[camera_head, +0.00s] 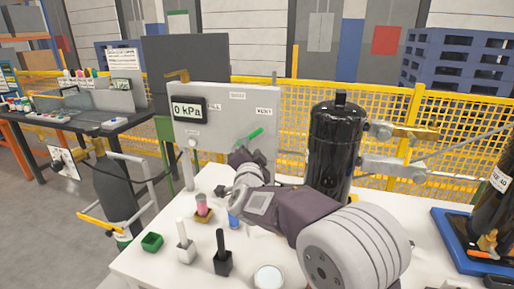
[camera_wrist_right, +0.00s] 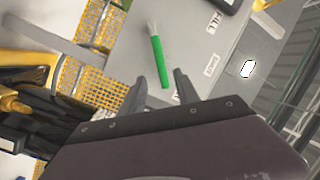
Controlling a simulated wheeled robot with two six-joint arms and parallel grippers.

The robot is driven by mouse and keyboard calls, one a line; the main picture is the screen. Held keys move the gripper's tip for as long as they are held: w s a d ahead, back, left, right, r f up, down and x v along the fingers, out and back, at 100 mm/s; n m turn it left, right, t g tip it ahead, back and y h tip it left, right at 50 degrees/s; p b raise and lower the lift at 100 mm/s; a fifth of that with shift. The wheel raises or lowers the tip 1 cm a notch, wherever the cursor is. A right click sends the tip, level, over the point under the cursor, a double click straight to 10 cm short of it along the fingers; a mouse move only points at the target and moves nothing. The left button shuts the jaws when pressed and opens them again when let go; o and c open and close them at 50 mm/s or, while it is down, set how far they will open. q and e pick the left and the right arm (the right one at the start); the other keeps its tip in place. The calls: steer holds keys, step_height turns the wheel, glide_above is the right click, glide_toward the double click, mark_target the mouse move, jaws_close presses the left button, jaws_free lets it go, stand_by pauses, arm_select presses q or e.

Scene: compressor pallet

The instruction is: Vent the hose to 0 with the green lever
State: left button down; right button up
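The grey panel (camera_head: 225,135) stands at the back of the white table, and its display (camera_head: 187,109) reads 0 kPa. The green lever (camera_head: 250,135) sticks out of the panel's lower right part, tilted up to the right, below the VENT label (camera_head: 264,112). My right gripper (camera_head: 248,157) is just below the lever. In the right wrist view, the gripper (camera_wrist_right: 160,75) is open, and the green lever (camera_wrist_right: 159,60) lies in line with the gap between its fingers. I cannot tell whether they touch. My left gripper is not in view. I cannot clearly identify the hose.
A black tank (camera_head: 334,140) stands right of the lever, close to my right arm. Small blocks with upright pegs, such as a black one (camera_head: 222,262), and a green tray (camera_head: 152,242) are at the table's front left. A yellow mesh fence (camera_head: 400,100) runs behind.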

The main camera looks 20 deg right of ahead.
mark_target(251, 138)
steer(key=x, duration=0.9)
steer(key=shift+a+r, duration=0.1)
jaws_close()
stand_by(1.1)
